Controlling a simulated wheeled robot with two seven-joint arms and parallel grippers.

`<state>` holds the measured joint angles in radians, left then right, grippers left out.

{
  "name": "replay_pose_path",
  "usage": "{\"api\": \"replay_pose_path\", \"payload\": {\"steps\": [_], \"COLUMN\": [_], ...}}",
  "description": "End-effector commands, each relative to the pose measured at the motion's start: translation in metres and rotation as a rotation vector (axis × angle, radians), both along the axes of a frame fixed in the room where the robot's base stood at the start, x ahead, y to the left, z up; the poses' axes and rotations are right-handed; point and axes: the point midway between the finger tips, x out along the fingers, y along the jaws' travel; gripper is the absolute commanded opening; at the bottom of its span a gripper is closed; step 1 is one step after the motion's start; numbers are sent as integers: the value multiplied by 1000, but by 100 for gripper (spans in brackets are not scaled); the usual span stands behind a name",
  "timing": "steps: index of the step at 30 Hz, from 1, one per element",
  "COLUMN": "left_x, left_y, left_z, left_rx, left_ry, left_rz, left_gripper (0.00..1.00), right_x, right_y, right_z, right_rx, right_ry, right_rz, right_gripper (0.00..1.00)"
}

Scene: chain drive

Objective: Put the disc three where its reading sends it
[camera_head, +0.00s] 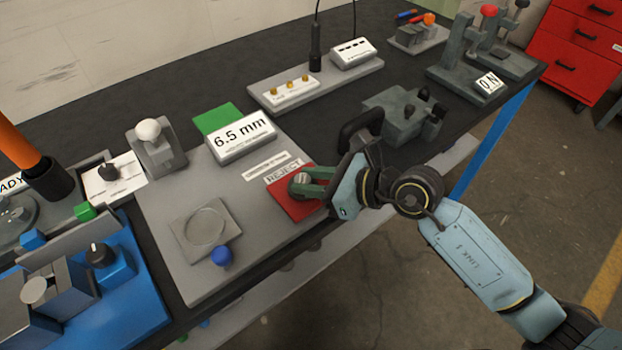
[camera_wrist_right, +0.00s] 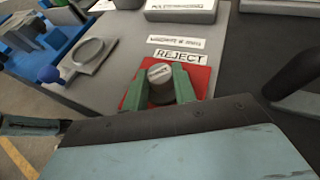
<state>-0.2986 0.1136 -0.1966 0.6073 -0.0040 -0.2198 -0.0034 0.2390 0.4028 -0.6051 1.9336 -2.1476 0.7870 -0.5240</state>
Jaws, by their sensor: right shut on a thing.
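My right gripper (camera_head: 308,186) is shut on a small grey disc (camera_head: 301,179) over the red reject pad (camera_head: 288,206). In the right wrist view the disc (camera_wrist_right: 160,76) sits between the green fingers (camera_wrist_right: 160,88), with the red pad (camera_wrist_right: 198,75) around it; I cannot tell if it touches the pad. A "REJECT" label (camera_head: 284,171) lies at the pad's back edge. The display (camera_head: 241,137) reads 6.5 mm, with a green pad (camera_head: 216,117) behind it. The round gauge seat (camera_head: 206,227) is empty.
A blue knob (camera_head: 221,256) stands beside the gauge seat. A grey fixture (camera_head: 405,118) is just beyond my right gripper. Blue machinery (camera_head: 115,290) fills the left front. The grey plate between the seat and the display is clear.

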Motion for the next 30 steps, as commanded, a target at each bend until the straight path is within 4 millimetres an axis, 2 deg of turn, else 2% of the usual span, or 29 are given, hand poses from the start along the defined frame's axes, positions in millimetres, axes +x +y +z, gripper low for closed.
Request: {"api": "replay_pose_path", "payload": {"steps": [5, 6, 10, 21, 26, 30], "left_x": [3, 4, 6, 7, 7, 7], "left_y": [0, 0, 0, 2, 2, 1], "left_z": [-2, -2, -1, 3, 3, 5], "left_rx": [-1, -1, 0, 3, 2, 1], "left_ry": [-5, -7, -11, -13, -11, -11], "left_rz": [-1, -1, -2, -5, -4, -3], "left_gripper": [0, 0, 0, 0, 0, 0], "right_x": [0, 0, 0, 0, -10, -24], "right_y": [0, 0, 0, 0, -22, -48], "right_z": [-3, -3, -3, 3, 9, 21], "right_rx": [2, 0, -1, 0, -5, -6], "right_ry": [-1, 0, 0, -1, 0, -1], "right_rz": [-1, 0, 0, 0, 0, -1], "right_gripper": [0, 31, 48, 49, 49, 49]}}
